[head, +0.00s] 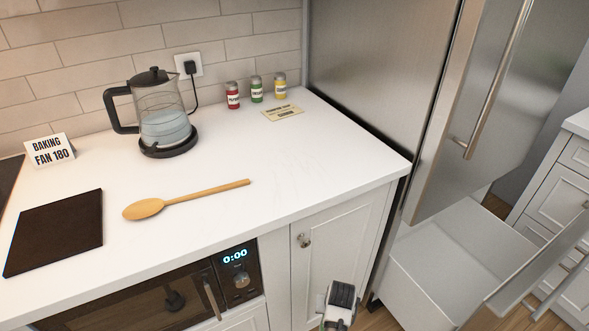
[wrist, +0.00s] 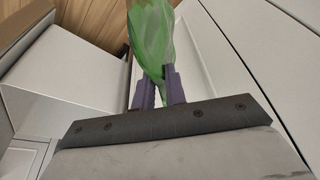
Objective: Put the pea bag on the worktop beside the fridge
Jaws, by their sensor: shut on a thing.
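The pea bag (wrist: 152,38) is green and hangs between my fingers in the wrist view. My gripper (wrist: 159,88) is shut on it. In the head view my gripper's wrist part (head: 340,297) shows at the bottom edge, low in front of the white cupboard, and the bag is largely hidden there. The white worktop (head: 300,165) lies above and to the left of it, with its right end against the steel fridge (head: 385,60).
The fridge door (head: 490,110) stands open, and a white drawer (head: 440,255) is pulled out below. On the worktop are a kettle (head: 162,115), spice jars (head: 256,90), a card (head: 282,113), a wooden spoon (head: 185,199) and a dark board (head: 55,232). The worktop's right end is clear.

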